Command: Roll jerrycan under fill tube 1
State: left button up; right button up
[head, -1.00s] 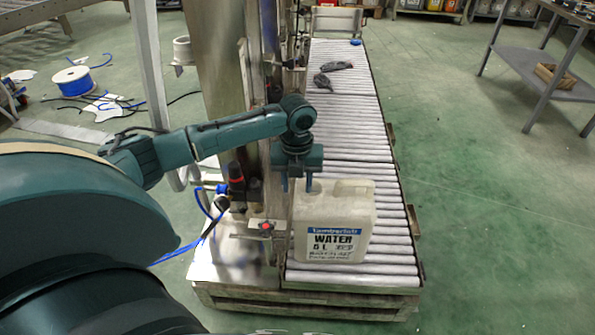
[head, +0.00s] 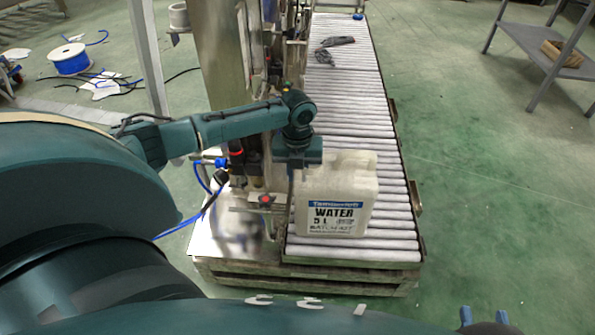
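The jerrycan (head: 337,198) is whitish, with a blue and white label reading WATER 5 L. It stands upright on the near end of the roller conveyor (head: 352,115). My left gripper (head: 293,172) points down at the can's upper left edge, beside the filling frame. Its fingertips are hard to make out here, so I cannot tell its opening or whether it touches the can. I cannot pick out fill tube 1 clearly.
A steel filling frame (head: 225,75) with valves and a red knob (head: 265,199) lines the conveyor's left side. Dark tools (head: 337,41) and a blue cap (head: 358,16) lie further along the rollers. Several rollers behind the can are clear. A grey table (head: 540,65) stands far right.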

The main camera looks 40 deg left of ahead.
pick_arm(q)
grip_shut()
jog(key=shift+o, duration=2.1)
grip_release()
